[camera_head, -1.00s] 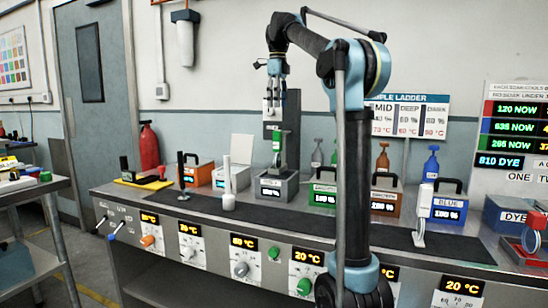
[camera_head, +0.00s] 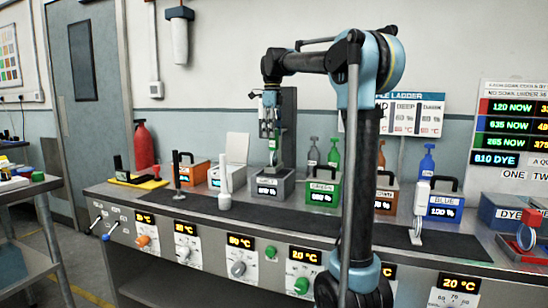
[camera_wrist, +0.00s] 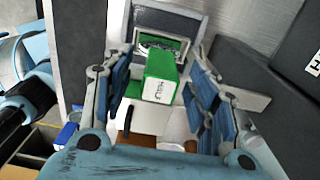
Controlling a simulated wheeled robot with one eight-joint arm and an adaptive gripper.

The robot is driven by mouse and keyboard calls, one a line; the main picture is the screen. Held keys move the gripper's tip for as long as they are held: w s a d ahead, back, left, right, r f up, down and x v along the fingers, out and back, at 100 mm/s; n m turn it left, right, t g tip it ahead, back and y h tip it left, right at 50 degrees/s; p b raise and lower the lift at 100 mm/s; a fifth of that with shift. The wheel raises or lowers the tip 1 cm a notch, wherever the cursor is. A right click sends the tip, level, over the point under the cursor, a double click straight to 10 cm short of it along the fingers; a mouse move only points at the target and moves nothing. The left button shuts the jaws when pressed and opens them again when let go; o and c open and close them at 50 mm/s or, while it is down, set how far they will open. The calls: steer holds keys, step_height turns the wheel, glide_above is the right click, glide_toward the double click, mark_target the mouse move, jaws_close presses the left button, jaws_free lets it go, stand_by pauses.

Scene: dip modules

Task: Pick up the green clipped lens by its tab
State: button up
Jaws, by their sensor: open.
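The green clipped lens (camera_head: 275,143) is upright at the grey module in the middle of the counter. In the wrist view its green tab (camera_wrist: 162,68) with a white label faces me, nearly centred. My gripper (camera_head: 269,128) points down from above the grey module. Its two blue-padded fingers are open, one on each side of the green tab, with visible gaps to it in the wrist view.
A dark upright post (camera_head: 288,115) stands close behind the lens. A green box (camera_head: 325,187) and an orange box (camera_head: 197,172) flank the grey module. A white wand (camera_head: 225,188) stands in front left. A dark mat (camera_head: 320,222) runs along the counter.

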mark_target(274, 141)
steer(key=shift+d+f, duration=0.15)
steer(key=shift+f, duration=1.1)
steer(key=shift+d+f, duration=0.15)
steer(key=shift+f, duration=1.05)
jaws_close()
